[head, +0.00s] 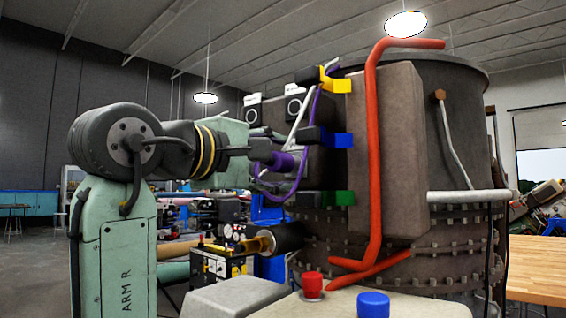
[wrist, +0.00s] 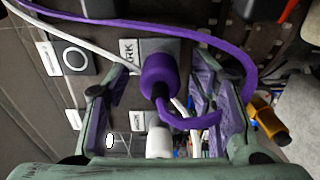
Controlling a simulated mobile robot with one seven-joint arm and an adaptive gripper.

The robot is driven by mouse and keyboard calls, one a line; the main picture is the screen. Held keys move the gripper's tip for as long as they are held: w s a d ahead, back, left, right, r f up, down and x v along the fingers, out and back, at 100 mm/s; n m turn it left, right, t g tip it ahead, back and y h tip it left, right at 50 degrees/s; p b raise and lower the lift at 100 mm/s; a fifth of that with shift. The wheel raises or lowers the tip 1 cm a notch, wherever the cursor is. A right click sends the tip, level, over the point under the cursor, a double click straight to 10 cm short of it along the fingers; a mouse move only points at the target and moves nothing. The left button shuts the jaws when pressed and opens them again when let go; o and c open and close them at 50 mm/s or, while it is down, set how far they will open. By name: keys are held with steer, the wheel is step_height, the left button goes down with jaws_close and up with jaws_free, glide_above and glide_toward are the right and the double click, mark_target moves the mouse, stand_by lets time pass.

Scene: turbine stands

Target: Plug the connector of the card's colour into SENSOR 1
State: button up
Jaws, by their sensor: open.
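A purple connector (wrist: 158,80) stands at a grey plate whose label partly reads "RK" (wrist: 128,52). Its purple cable (wrist: 215,40) loops to the right and back; the connector also shows in the head view (head: 283,162). My gripper (head: 265,152) is at the purple connector. In the wrist view its open fingers (wrist: 160,90) stand on either side of it, with gaps visible. A ringed socket plate (wrist: 75,57) is at upper left, its small label unreadable. In the head view two ringed plates (head: 295,105) (head: 253,113) show. No colour card is identifiable.
Yellow (head: 338,85), blue (head: 343,140) and green (head: 343,198) blocks sit along the panel's right side. A red pipe (head: 375,160) runs down the turbine. A white cable (wrist: 85,40) crosses near the ringed plate. Red (head: 312,284) and blue (head: 373,303) caps are in front.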

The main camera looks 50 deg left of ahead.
steer(key=shift+c, duration=0.5)
jaws_close()
stand_by(0.7)
